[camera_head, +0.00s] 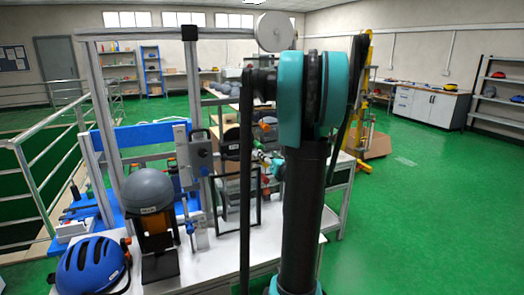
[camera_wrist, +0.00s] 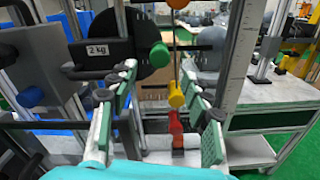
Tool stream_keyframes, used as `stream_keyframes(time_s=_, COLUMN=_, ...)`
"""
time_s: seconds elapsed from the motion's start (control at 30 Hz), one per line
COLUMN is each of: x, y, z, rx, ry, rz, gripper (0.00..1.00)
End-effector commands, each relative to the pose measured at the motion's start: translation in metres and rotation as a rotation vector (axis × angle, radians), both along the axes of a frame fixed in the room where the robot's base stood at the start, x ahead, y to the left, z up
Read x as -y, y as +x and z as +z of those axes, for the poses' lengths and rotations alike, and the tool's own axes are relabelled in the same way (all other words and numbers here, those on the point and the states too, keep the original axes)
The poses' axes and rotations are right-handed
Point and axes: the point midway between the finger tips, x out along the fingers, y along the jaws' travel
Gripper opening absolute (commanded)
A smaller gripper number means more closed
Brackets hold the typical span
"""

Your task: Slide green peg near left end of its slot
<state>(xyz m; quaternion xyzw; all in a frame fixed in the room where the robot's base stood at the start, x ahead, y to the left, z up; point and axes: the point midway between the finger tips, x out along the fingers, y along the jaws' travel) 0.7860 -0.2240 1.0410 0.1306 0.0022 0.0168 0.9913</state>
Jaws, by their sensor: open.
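A yellow knob (camera_wrist: 176,95) and a red-orange part (camera_wrist: 176,128) show in the gap between the fingers. In the head view my arm hides much of this area, and I cannot pick out the peg there.
A block marked 2 kg (camera_wrist: 95,48) is left of the peg. A metal upright (camera_wrist: 236,60) stands close on the right. In the head view, a blue helmet (camera_head: 90,266) and a grey dome (camera_head: 148,190) are at the table's left front. Green floor is free at right.

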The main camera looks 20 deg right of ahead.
Motion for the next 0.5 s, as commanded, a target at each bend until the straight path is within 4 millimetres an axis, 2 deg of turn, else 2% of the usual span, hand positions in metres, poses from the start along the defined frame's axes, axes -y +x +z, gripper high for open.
stream_keyframes(time_s=0.03, x=-0.002, y=0.012, z=0.0, rx=0.0, ry=0.0, rz=0.003, gripper=0.49)
stream_keyframes(time_s=0.2, x=-0.002, y=0.042, z=0.0, rx=0.0, ry=0.0, rz=0.003, gripper=0.49)
stream_keyframes(time_s=0.33, x=-0.003, y=0.058, z=0.0, rx=0.001, ry=0.0, rz=0.002, gripper=0.49)
stream_keyframes(time_s=0.5, x=-0.002, y=0.069, z=0.0, rx=0.0, ry=0.0, rz=0.001, gripper=0.49)
